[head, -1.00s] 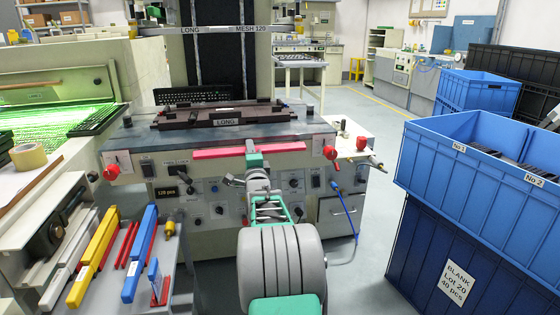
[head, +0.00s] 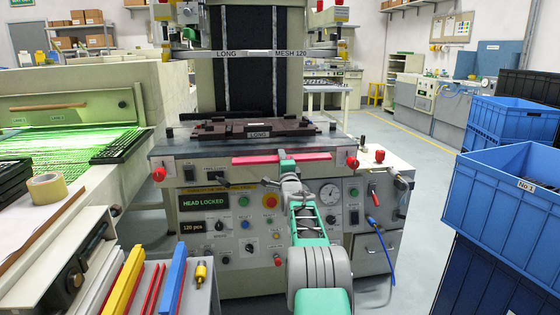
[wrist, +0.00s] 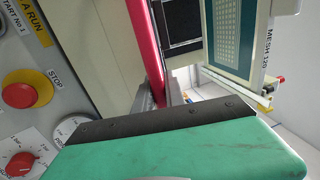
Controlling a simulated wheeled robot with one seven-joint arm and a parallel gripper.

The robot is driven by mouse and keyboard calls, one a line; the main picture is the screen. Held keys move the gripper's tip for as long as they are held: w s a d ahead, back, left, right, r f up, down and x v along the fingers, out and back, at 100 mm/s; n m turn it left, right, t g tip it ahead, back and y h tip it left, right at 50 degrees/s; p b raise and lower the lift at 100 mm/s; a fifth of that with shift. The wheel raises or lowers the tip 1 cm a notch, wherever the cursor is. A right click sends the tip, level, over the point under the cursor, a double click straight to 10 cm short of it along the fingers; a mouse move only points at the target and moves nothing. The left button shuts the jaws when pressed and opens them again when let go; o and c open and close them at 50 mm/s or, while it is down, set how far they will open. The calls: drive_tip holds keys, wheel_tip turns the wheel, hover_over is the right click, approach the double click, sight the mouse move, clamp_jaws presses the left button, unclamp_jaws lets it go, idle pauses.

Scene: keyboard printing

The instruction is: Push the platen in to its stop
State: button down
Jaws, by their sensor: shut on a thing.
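The platen (head: 233,145) is a dark plate labelled LONG on top of the printing machine. A red bar (head: 251,158) runs along the machine's front edge below it. My gripper (head: 285,158) is at the middle of this bar, shut on it. In the wrist view the red bar (wrist: 146,45) runs upright past the dark edge of my gripper, and its fingertips are mostly hidden. The display (head: 205,201) on the machine's front reads HEAD LOCKED.
The screen frame (head: 249,54) marked MESH 120 stands above the platen. A green-lit conveyor (head: 75,148) is at left, blue crates (head: 500,199) at right. Squeegees (head: 125,280) lie front left. Red knobs (head: 158,174) flank the bar. Floor between machine and crates is clear.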

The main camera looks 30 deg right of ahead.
drive_tip(key=shift+w+d+f, duration=0.1)
drive_tip(key=shift+w+f, duration=0.2)
drive_tip(key=shift+w, duration=0.25)
drive_tip(key=c, duration=1.7)
unclamp_jaws()
drive_tip(key=o, duration=0.3)
drive_tip(key=shift+r, duration=0.1)
drive_tip(key=shift+s+d, duration=0.1)
drive_tip(key=shift+r, duration=0.1)
